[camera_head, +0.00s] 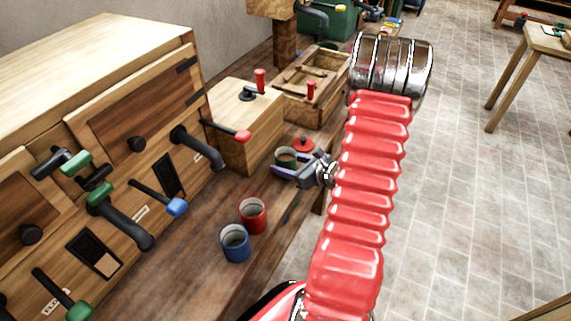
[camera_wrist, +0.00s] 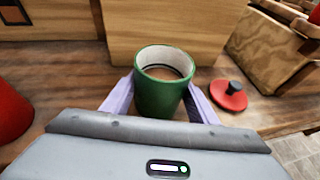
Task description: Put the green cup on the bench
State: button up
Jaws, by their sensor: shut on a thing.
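In the head view the green cup (camera_head: 286,159) shows at the tip of my gripper (camera_head: 287,168), over the wooden bench (camera_head: 190,268). My gripper is shut on the cup from both sides. The bench top (camera_wrist: 75,75) also shows behind the cup in the wrist view. The cup's base is hidden by my gripper's body, so I cannot tell whether it touches the bench.
A red lid (camera_wrist: 229,95) with a dark knob lies right of the cup. A red cup (camera_head: 252,216) and a blue cup (camera_head: 235,243) stand nearer on the bench. A wooden box (camera_head: 240,122) stands behind, beside an open wooden crate (camera_head: 325,80). A cabinet with levers (camera_head: 110,140) is at left.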

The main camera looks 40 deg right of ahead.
dwell(0.3)
jog(key=o, duration=1.2)
jog(key=shift+f, duration=0.1)
jog(key=v, duration=1.2)
